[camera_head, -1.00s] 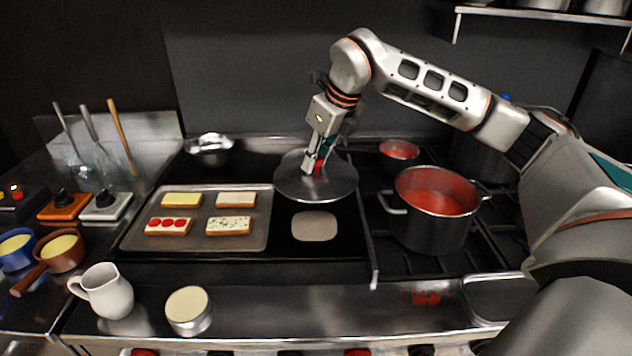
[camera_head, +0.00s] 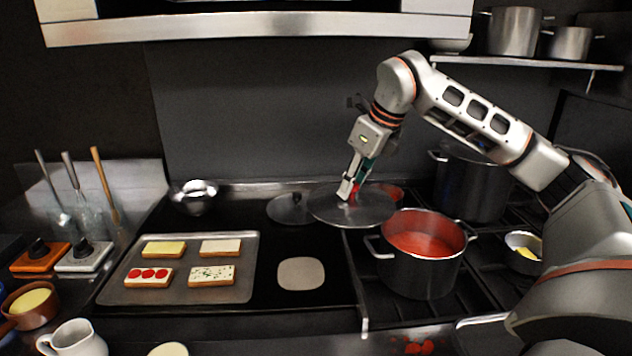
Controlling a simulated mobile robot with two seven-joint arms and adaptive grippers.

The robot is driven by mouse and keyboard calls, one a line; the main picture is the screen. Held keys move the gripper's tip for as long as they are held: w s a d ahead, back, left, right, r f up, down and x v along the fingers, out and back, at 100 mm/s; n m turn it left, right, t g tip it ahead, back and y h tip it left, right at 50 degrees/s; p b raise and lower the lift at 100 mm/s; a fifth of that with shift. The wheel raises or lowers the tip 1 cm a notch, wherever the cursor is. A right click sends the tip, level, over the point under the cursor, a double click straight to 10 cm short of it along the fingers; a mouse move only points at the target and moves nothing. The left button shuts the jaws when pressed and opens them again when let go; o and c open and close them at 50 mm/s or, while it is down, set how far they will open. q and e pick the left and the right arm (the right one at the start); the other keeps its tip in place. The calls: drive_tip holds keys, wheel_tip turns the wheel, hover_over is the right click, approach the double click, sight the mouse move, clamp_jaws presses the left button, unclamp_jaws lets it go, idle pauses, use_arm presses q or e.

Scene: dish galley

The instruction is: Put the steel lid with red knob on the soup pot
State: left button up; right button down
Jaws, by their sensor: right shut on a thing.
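The steel lid (camera_head: 330,207) hangs level from my right gripper (camera_head: 348,190), which is shut on its red knob (camera_head: 357,188). The lid is held up, to the left of and behind the soup pot's opening. The soup pot (camera_head: 418,268) is a steel pot with two side handles, standing open on the stove with red soup (camera_head: 420,240) inside. My left gripper is not in view.
A tray (camera_head: 215,292) with several topped bread slices lies left of the pot. A dark tall pot (camera_head: 470,187) stands behind the soup pot.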

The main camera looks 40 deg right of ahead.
drive_tip(key=b, duration=0.1)
approach(391, 201)
drive_tip(key=x, duration=0.5)
drive_tip(key=s+d+r+b, duration=0.1)
drive_tip(key=s+d+r, duration=0.2)
drive_tip(key=s, duration=0.2)
use_arm(q)
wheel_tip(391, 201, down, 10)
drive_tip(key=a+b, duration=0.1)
drive_tip(key=b, duration=0.8)
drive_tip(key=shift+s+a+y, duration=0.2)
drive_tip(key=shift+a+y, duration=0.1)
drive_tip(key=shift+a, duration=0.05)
use_arm(e)
wheel_tip(391, 201, down, 7)
drive_tip(key=shift+s, duration=0.25)
drive_tip(key=shift+d+r, duration=0.15)
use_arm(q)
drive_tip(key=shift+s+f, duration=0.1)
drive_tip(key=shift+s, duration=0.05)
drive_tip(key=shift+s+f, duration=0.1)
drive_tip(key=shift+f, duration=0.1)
use_arm(e)
drive_tip(key=shift+f, duration=0.6)
